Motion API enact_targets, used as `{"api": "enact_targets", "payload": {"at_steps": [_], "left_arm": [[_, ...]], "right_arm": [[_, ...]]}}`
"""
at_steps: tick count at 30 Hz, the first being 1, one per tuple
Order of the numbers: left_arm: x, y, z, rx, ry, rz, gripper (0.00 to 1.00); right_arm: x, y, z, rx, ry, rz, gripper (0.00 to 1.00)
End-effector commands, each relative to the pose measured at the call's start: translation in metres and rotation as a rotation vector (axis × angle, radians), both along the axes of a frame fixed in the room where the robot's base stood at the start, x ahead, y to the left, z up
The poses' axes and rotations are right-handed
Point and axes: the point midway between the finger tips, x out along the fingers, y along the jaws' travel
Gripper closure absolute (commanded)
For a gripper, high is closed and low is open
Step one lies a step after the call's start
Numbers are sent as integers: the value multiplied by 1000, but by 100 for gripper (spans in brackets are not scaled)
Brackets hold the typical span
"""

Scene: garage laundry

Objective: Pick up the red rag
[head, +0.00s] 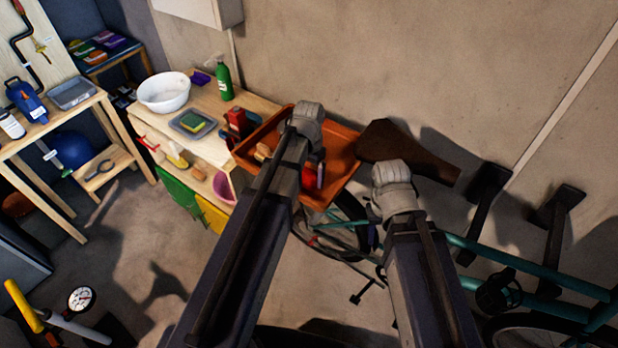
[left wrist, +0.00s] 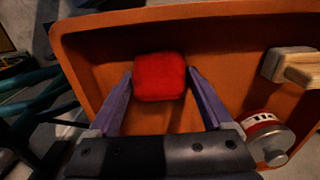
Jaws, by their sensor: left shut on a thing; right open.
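The red rag (left wrist: 160,76) is a small, soft, rounded square in the left wrist view. It sits between the two purple-grey fingers of my left gripper (left wrist: 160,88), which are shut on its sides. The rag is over the floor of the orange tray (left wrist: 100,45); I cannot tell whether it still touches it. In the head view the tray (head: 345,160) is partly covered by my left arm, and a red patch shows beside that arm. My right arm reaches up right of the tray, but its fingers are not visible.
A red can (left wrist: 268,138) and a wooden piece (left wrist: 290,66) are in the tray, right of my left gripper in the wrist view. A brown object (head: 405,150) and a teal bicycle (head: 540,278) are at the right. A wooden table (head: 240,103) holds a white bowl (head: 163,93).

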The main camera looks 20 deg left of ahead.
Motion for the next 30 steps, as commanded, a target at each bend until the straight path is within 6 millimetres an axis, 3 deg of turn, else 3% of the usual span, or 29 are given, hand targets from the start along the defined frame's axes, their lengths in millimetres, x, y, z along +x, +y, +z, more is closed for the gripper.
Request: {"api": "enact_targets", "payload": {"at_steps": [5,17,23,30], "left_arm": [[0,0,0,0,0,0,70],[0,0,7,0,0,0,70],[0,0,28,0,0,0,70],[0,0,65,0,0,0,70]], "right_arm": [[0,0,0,0,0,0,50],[0,0,7,0,0,0,50],[0,0,28,0,0,1,50],[0,0,65,0,0,2,50]]}}
